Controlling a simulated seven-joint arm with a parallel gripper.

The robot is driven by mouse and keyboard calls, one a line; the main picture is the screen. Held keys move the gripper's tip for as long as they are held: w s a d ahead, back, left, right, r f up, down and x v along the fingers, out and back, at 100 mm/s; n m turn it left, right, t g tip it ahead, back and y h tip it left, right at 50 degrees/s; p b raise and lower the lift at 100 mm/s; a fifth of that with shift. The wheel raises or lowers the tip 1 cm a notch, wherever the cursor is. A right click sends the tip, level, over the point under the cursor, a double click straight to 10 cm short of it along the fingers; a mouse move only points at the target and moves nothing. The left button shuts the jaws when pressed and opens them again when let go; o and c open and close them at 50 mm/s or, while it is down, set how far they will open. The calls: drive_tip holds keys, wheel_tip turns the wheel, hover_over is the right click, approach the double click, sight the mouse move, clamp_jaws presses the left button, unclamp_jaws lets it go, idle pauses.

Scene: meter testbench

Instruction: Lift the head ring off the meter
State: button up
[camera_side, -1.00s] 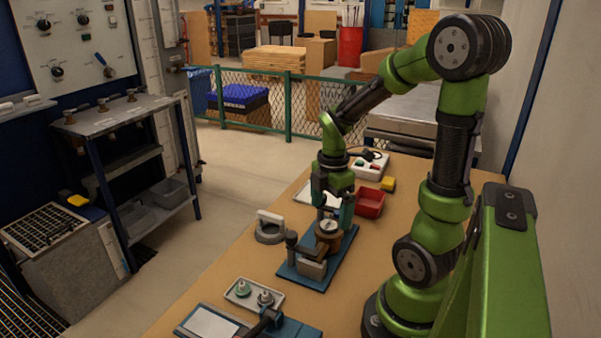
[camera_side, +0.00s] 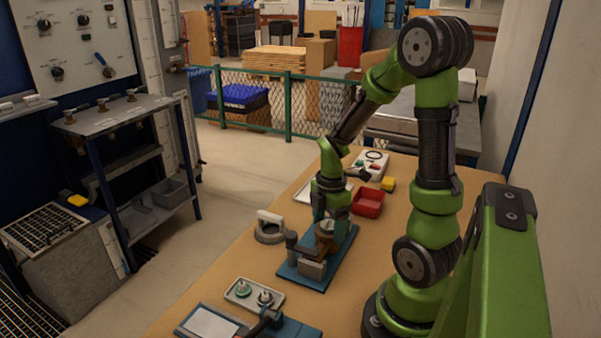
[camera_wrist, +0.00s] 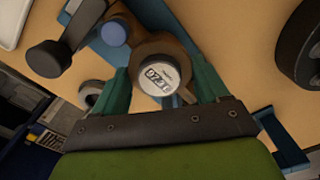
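The meter (camera_wrist: 158,75) shows its round white dial with dark digits in the wrist view, set in a brown head. In the side view the meter (camera_side: 325,229) stands upright in the blue fixture (camera_side: 303,284). I cannot tell the head ring apart from the brown head. My gripper (camera_wrist: 160,66) points down over the meter, its two teal fingers apart, one on each side of the head. It also shows above the meter in the side view (camera_side: 327,216). Whether the fingers touch the head cannot be made out. The ring's underside is hidden.
A dark clamp with a round knob (camera_wrist: 48,58) stands close beside the meter. A dark ring-shaped stand (camera_side: 270,234) with a white block is left of the fixture. A red bin (camera_side: 368,202) and yellow block (camera_side: 388,184) lie behind. A tray (camera_side: 254,293) is in front.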

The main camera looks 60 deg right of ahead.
drive_tip(key=shift+c, duration=1.2)
drive_tip(key=shift+r, duration=0.15)
